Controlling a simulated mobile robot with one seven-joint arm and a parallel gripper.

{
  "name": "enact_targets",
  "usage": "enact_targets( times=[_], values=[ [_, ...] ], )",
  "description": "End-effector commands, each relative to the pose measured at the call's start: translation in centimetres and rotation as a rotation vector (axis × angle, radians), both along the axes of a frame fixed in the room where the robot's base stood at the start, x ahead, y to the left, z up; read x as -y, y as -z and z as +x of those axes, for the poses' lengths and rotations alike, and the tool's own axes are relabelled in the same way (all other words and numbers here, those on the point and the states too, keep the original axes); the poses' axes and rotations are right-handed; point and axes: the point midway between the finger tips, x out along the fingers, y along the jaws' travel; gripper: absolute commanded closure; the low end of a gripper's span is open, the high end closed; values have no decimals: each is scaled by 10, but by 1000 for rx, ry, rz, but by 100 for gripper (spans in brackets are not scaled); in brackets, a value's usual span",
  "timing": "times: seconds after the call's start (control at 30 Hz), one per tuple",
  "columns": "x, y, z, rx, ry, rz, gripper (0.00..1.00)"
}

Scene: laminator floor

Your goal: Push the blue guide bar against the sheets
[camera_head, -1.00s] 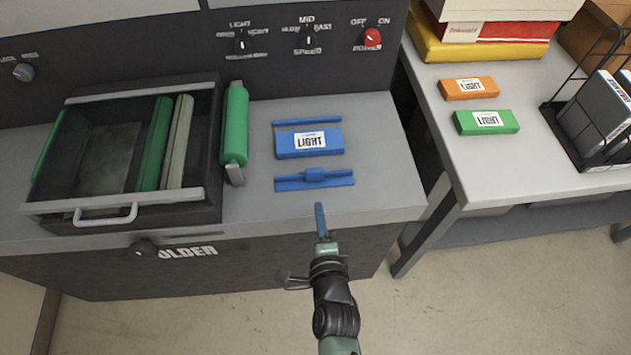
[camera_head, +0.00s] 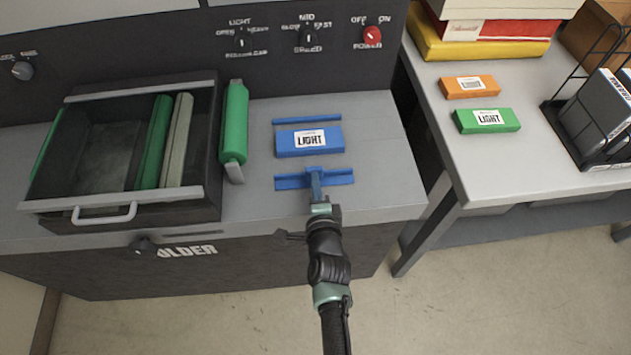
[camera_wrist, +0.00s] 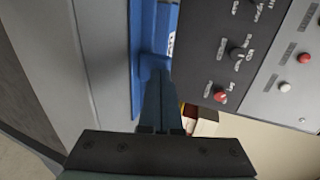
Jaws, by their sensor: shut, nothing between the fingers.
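The blue guide bar (camera_head: 338,178) lies on the grey machine top, nearest the front edge. The sheets, a blue block labelled LIGHT (camera_head: 309,141), lie just behind it with a narrow gap of grey between. A thin fixed blue strip (camera_head: 306,121) lies behind the sheets.
A green roller (camera_head: 235,122) and an open drawer (camera_head: 105,207) with green and grey rolls stand left. A table (camera_head: 570,160) at right holds orange (camera_head: 469,86) and green (camera_head: 487,121) LIGHT packs and a wire rack (camera_head: 562,135). Knobs are on the panel behind.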

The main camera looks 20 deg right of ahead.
Motion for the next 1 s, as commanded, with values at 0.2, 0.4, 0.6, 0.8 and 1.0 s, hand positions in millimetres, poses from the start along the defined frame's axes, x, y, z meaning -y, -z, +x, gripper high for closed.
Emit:
enact_targets(
  times=[0.2, 0.4, 0.6, 0.8, 1.0],
  values=[
    [7, 0, 23, 4, 0, 0, 100],
    [18, 2, 62, 5, 0, -1, 100],
    [26, 2, 90, 2, 0, -1, 100],
    [28, 0, 99, 1, 0, -1, 100],
    [28, -2, 100, 4, -1, -1, 100]
  ],
)
